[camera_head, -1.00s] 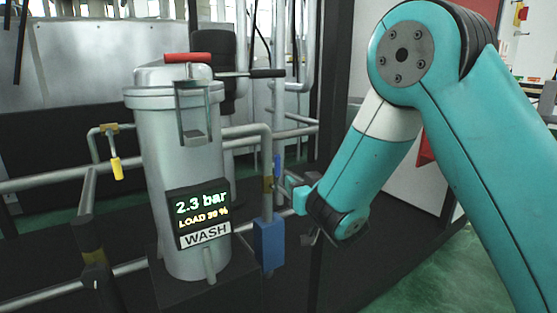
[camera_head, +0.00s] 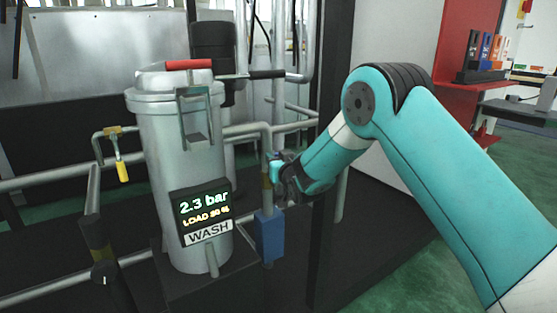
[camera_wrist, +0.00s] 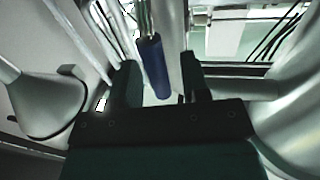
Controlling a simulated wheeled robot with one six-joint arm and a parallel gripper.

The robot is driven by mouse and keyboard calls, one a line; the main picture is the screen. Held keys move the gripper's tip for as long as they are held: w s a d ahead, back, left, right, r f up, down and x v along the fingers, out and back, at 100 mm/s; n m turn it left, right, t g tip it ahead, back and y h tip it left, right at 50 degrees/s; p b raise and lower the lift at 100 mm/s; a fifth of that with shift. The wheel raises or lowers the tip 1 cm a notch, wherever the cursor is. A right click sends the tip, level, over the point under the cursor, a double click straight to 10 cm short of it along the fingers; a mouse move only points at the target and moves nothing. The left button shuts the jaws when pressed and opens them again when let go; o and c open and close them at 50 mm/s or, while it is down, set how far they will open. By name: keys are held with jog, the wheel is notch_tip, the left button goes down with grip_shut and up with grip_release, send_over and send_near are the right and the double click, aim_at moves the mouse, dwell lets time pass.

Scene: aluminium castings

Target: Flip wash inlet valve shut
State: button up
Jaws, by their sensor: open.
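A silver filter vessel (camera_head: 180,140) with a WASH display reading 2.3 bar (camera_head: 205,212) stands left of my gripper. My gripper (camera_head: 277,180) is at the upright pipe right of the vessel. In the wrist view my gripper (camera_wrist: 160,85) is open, with a blue valve handle (camera_wrist: 153,65) between its two fingers. The handle is closer to the left finger, and a gap shows to the right finger. In the head view my gripper hides most of this handle. A yellow valve handle (camera_head: 122,171) hangs down from the pipe left of the vessel.
A red-gripped lever (camera_head: 188,64) and a black-gripped lever (camera_head: 266,74) are at the vessel's top. A blue box (camera_head: 269,236) sits low on the upright pipe. A dark frame post stands behind my arm. Green floor is open at the lower right.

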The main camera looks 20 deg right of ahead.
grip_shut()
